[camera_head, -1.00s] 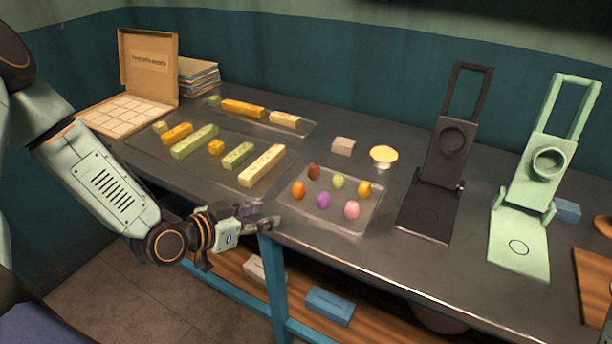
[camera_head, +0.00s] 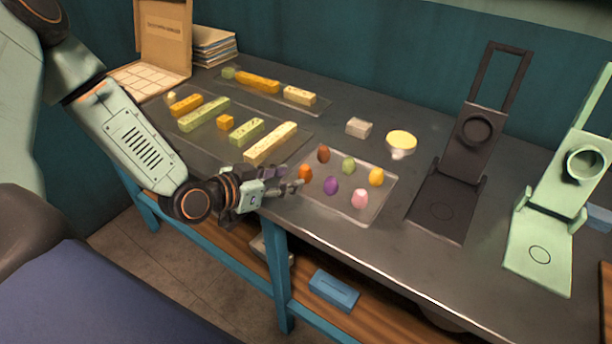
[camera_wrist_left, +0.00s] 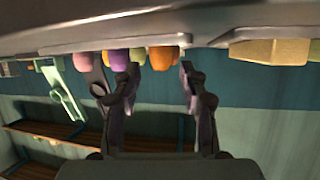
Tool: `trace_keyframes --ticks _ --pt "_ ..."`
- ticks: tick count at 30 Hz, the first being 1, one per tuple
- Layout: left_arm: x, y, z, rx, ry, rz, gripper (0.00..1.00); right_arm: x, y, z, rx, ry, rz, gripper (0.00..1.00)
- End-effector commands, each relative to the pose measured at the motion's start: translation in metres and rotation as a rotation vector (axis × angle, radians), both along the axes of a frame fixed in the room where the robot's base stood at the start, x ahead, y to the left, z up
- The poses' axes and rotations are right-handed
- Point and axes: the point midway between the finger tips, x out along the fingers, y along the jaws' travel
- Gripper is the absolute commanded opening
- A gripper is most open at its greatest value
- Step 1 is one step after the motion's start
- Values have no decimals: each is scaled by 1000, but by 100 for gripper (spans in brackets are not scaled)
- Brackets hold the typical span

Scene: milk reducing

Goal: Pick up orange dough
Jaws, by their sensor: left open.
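The orange dough (camera_head: 305,173) is a small rounded lump at the left edge of a clear tray (camera_head: 372,212) in the head view. In the left wrist view the orange dough (camera_wrist_left: 163,58) shows between and beyond the two fingers. My left gripper (camera_head: 295,187) is open and empty, with its fingertips close beside the orange dough at the tray's left edge. The left gripper (camera_wrist_left: 155,72) also shows in the wrist view, its fingers spread apart. I cannot tell whether a finger touches the dough. My right gripper is not in view.
Brown (camera_head: 323,154), green (camera_head: 348,165), yellow (camera_head: 376,177), purple (camera_head: 331,186) and pink (camera_head: 360,198) doughs share the tray. Long dough bars (camera_head: 270,143) lie behind and left. A black press (camera_head: 462,160) and a mint press (camera_head: 560,200) stand right. The table's front edge runs below the gripper.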

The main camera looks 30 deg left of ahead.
Motion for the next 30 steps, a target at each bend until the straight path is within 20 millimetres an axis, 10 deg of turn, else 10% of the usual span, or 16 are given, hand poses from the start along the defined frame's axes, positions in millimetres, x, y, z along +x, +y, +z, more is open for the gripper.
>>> trace_keyframes --ticks 30 --pt "50 -17 -23 0 0 -1 35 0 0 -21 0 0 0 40"
